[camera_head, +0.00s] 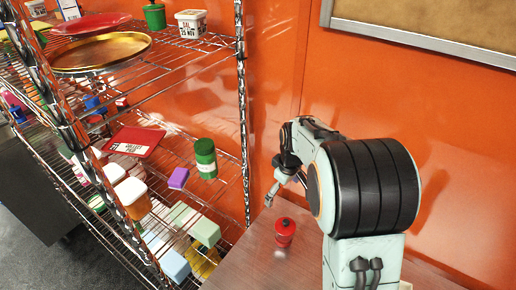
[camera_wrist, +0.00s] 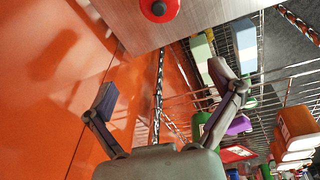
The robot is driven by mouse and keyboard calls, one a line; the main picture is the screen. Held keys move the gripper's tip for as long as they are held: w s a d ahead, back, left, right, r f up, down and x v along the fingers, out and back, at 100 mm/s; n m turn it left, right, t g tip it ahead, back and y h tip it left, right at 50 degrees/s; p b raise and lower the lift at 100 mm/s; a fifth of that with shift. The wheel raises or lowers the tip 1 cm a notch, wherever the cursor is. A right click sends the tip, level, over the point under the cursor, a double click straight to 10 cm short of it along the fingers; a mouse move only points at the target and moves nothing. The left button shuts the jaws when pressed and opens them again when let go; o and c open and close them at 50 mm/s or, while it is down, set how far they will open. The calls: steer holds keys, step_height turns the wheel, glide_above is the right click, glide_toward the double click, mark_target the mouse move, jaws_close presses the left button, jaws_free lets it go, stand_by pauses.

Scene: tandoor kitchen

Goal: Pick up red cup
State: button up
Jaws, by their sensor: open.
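The red cup (camera_head: 284,233), a small red vessel with a dark knob on top, stands upright on the metal tabletop (camera_head: 258,262). In the wrist view the red cup (camera_wrist: 160,9) shows at the top edge, partly cut off, beyond the fingertips and roughly midway between them across the picture. My gripper (camera_head: 287,190) is above and behind the cup in the head view, apart from it. In the wrist view my gripper (camera_wrist: 163,88) has its two fingers spread wide, with nothing between them.
A wire shelf rack (camera_head: 243,110) stands left of the table, holding a green jar (camera_head: 205,158), a purple block (camera_head: 178,178), a red tray (camera_head: 133,141) and several containers. An orange wall (camera_head: 275,90) rises close behind my arm. The tabletop around the cup looks clear.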

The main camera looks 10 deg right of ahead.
mark_target(285, 230)
steer(key=f, duration=0.4)
steer(key=s+d+f+g, duration=0.1)
steer(key=f, duration=0.4)
steer(key=f+g, duration=0.1)
steer(key=f, duration=0.4)
steer(key=shift+s+d+f, duration=0.1)
steer(key=shift+s+d, duration=0.05)
steer(key=shift+s, duration=0.1)
steer(key=shift+f, duration=0.55)
steer(key=c, duration=1.3)
